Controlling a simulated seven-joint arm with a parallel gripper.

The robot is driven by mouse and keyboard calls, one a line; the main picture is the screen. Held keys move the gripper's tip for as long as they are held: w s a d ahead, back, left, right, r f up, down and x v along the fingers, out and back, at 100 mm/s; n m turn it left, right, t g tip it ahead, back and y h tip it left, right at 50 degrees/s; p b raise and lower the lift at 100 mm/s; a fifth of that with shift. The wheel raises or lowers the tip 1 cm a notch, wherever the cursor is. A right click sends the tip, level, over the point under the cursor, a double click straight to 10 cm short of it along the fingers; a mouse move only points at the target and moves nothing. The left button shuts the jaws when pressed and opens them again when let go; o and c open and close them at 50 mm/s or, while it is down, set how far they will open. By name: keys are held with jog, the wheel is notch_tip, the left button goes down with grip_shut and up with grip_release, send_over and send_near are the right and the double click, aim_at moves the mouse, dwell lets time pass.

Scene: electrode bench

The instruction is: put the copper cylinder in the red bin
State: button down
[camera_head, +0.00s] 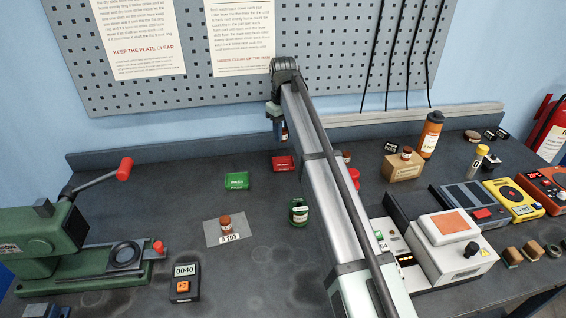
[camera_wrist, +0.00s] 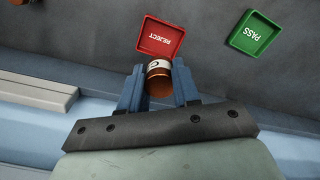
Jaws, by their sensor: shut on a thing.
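My gripper (camera_wrist: 158,72) is shut on a copper cylinder (camera_wrist: 159,86) with a white band, held between its two blue-grey fingers. In the head view my gripper (camera_head: 279,137) hangs above the back of the bench, and the copper cylinder (camera_head: 285,133) shows only as a small sliver. The red bin (camera_head: 283,163) is a shallow square tray on the bench below my gripper. In the wrist view the red bin (camera_wrist: 160,37) reads REJECT and lies just past the fingertips, partly covered by the cylinder. The cylinder's height above it is hard to tell.
A green PASS bin (camera_wrist: 255,34) lies beside the red one, also in the head view (camera_head: 237,181). Another copper piece (camera_head: 226,223) stands on a white card. A green jar (camera_head: 298,211) stands near my arm. A pegboard (camera_head: 240,60) rises behind the bench.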

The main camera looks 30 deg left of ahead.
aim_at(283, 165)
jog(key=shift+m, duration=0.8)
jog(key=shift+f, duration=5)
jog(key=shift+f, duration=0.15)
jog(key=c, duration=1.1)
grip_release()
notch_tip(283, 165, up, 12)
jog(key=shift+r, duration=0.2)
